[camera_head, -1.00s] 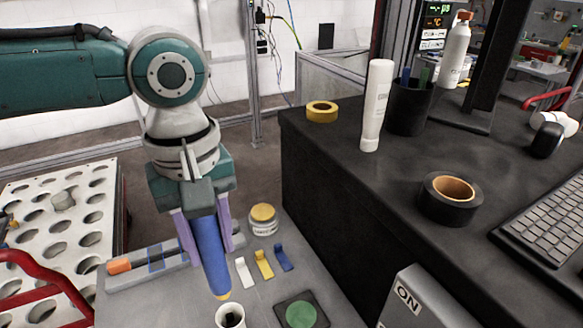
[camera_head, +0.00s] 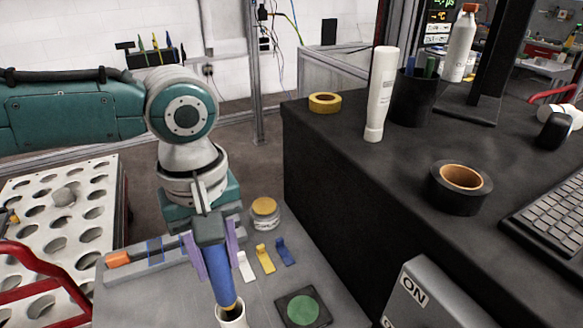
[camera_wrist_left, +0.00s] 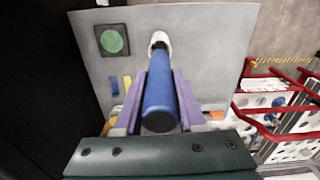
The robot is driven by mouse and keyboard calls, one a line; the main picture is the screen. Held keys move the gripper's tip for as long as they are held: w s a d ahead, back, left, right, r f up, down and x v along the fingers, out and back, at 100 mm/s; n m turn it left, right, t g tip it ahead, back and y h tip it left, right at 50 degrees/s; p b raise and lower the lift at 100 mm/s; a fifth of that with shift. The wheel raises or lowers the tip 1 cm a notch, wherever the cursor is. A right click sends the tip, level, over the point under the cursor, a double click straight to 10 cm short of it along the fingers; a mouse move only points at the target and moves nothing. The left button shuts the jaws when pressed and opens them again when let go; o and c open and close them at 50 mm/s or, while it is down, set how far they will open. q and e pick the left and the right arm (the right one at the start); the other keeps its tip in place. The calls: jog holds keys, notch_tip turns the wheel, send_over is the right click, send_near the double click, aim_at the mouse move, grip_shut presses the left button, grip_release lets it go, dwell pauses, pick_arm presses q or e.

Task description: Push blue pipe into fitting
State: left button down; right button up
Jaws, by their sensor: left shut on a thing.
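My left gripper (camera_head: 213,262) is shut on the blue pipe (camera_head: 224,279), its purple fingers on either side of it. The pipe is slightly tilted and its yellowish lower end is at the mouth of the white fitting (camera_head: 233,318), near the bottom edge of the head view. How deep the end sits inside cannot be told. In the left wrist view the blue pipe (camera_wrist_left: 160,95) lies between the purple fingers (camera_wrist_left: 160,108), with the white fitting (camera_wrist_left: 159,38) at its far end. My right gripper is not in view.
On the grey table are a green round pad (camera_head: 303,310), white, yellow (camera_head: 264,258) and blue clips, a yellow-lidded jar (camera_head: 265,214) and an orange-ended tool (camera_head: 118,258). A black bench (camera_head: 330,190) with tape rolls and bottles stands right. A red rail (camera_head: 45,270) is at left.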

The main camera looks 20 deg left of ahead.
aim_at(227, 300)
pick_arm(q)
jog(key=shift+f, duration=0.15)
dwell(0.3)
jog(key=shift+p, duration=0.4)
dwell(0.7)
jog(key=shift+p, duration=0.4)
jog(key=shift+p, duration=0.35)
jog(key=shift+f+b, duration=3.7)
jog(key=shift+f, duration=1.5)
jog(key=shift+c, duration=2.1)
grip_release()
